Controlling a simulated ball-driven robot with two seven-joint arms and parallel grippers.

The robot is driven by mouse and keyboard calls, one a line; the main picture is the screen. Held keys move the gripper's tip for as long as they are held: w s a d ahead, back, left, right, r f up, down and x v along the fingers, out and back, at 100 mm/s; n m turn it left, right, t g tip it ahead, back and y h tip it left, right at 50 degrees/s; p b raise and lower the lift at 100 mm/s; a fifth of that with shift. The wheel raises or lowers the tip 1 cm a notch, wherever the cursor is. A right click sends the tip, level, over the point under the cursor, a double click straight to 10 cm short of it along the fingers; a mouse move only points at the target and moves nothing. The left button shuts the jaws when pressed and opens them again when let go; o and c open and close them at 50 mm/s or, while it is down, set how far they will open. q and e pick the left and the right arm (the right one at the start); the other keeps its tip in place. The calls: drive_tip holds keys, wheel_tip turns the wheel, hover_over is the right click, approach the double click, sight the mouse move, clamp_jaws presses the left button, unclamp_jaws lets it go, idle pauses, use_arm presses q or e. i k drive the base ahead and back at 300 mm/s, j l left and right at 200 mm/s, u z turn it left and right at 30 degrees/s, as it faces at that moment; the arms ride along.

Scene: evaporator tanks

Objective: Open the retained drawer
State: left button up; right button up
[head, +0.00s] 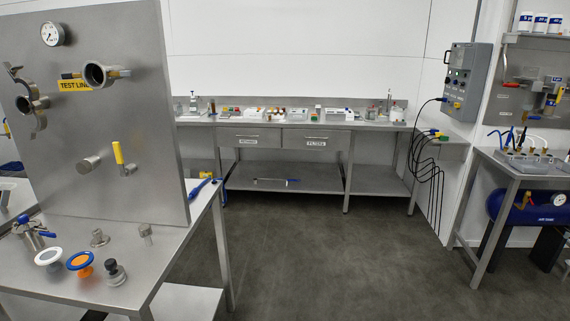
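Two grey metal drawers sit side by side under the top of the back bench. The left drawer (234,134) has a bar handle and a small white label that is too small to read surely. The right drawer (297,134) has a similar handle and a label that seems to read FILTERS. Both drawers look closed. I cannot tell from this view which one is the retained drawer, and no catch shows clearly. Neither of my grippers is in view.
The back bench (270,123) holds several trays and small parts. A test panel (140,35) stands on a near-left table (187,230) with loose fittings. A control box (467,75) with hanging cables and a side table (535,178) are right. The middle floor (300,255) is clear.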

sight(227, 137)
drive_tip(key=i, duration=2.85)
